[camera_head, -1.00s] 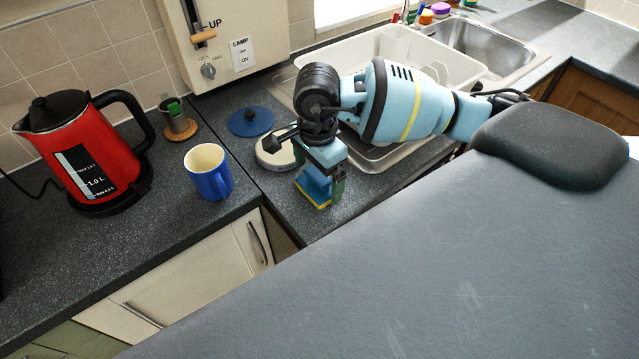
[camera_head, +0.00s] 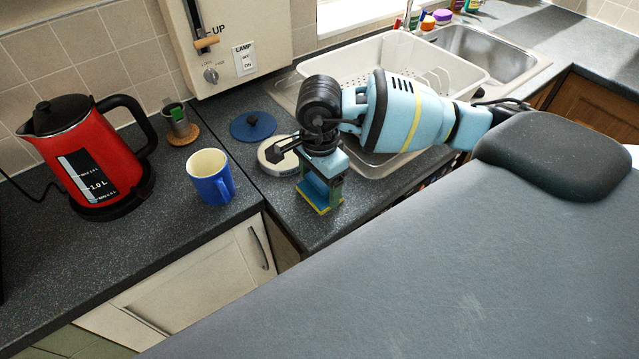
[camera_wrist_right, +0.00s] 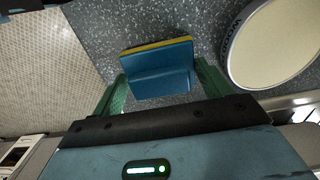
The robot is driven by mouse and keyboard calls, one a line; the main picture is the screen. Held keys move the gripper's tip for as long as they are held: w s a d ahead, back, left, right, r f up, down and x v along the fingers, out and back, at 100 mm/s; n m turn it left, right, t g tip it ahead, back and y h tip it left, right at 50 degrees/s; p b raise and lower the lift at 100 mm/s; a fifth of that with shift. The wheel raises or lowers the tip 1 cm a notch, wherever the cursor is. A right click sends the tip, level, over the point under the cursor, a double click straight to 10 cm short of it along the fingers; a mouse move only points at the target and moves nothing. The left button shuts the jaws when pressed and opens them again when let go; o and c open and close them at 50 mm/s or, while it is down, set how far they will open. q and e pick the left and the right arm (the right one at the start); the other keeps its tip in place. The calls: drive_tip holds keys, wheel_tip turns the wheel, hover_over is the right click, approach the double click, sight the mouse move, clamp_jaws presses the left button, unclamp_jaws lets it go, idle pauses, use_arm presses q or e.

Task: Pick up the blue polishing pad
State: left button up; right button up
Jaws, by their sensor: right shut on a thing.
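The blue polishing pad (camera_head: 322,206) is a small blue block with a yellow layer along its bottom. It is at the counter's front edge, on or just above the surface; I cannot tell which. My right gripper (camera_head: 321,190) points down over it, shut on it, with the green fingers on either side. In the right wrist view the pad (camera_wrist_right: 158,72) shows between the fingers of the right gripper (camera_wrist_right: 160,86). The gripper hides part of the pad in the head view. My left gripper is not in view.
A round pale-topped tin (camera_head: 277,155) stands close beside my right gripper. A blue knobbed disc (camera_head: 253,126), a blue mug (camera_head: 211,182) and a red kettle (camera_head: 92,158) are to the left. A white dish rack (camera_head: 440,62) stands behind my arm.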

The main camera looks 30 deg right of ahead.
sight(319, 184)
drive_tip(key=shift+r, duration=0.5)
drive_tip(key=shift+s+a+r, duration=0.15)
drive_tip(key=shift+s+r, duration=0.1)
drive_tip(key=shift+r, duration=0.35)
drive_tip(key=shift+s+a+r, duration=0.15)
drive_tip(key=shift+s+r, duration=0.05)
drive_tip(key=shift+r, duration=0.4)
drive_tip(key=s+a+r, duration=0.1)
drive_tip(key=s+a, duration=0.7)
drive_tip(key=s, duration=0.4)
drive_tip(key=shift+s+r+b, duration=0.25)
drive_tip(key=shift+s+b, duration=0.1)
drive_tip(key=shift+b, duration=0.05)
